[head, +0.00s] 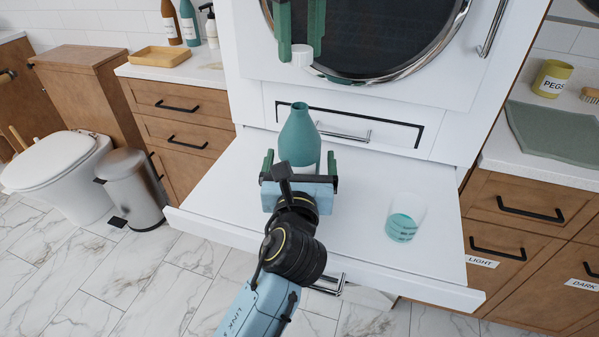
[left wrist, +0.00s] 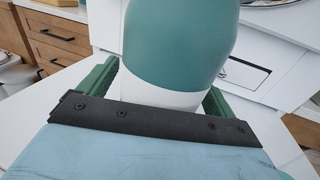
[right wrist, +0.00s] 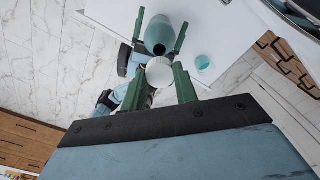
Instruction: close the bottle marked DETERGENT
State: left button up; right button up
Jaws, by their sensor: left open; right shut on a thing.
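A teal bottle (head: 300,135) with a white lower band stands upright and uncapped on the white pull-out shelf; its DETERGENT marking does not show. It also shows in the left wrist view (left wrist: 180,45) and the right wrist view (right wrist: 158,34). My left gripper (head: 300,166) is open, with its green fingers on either side of the bottle's lower part. My right gripper (head: 299,42) is shut on a white cap (head: 302,56), held above and apart from the bottle's open mouth. The cap (right wrist: 160,72) sits between the right fingers in the right wrist view.
A clear cup (head: 405,221) with teal liquid stands right of the bottle on the shelf (head: 360,255). The white machine with a round door (head: 385,45) rises behind. A yellow PEGS pot (head: 551,79) stands on the right counter. The shelf's left part is bare.

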pick_arm(q)
jog(key=shift+c, duration=0.2)
jog(key=c, duration=1.4)
jog(key=shift+c, duration=0.2)
pick_arm(e)
send_over(299, 106)
jog(key=shift+f, duration=2.5)
jog(key=shift+f, duration=0.9)
jog(key=shift+f, duration=0.55)
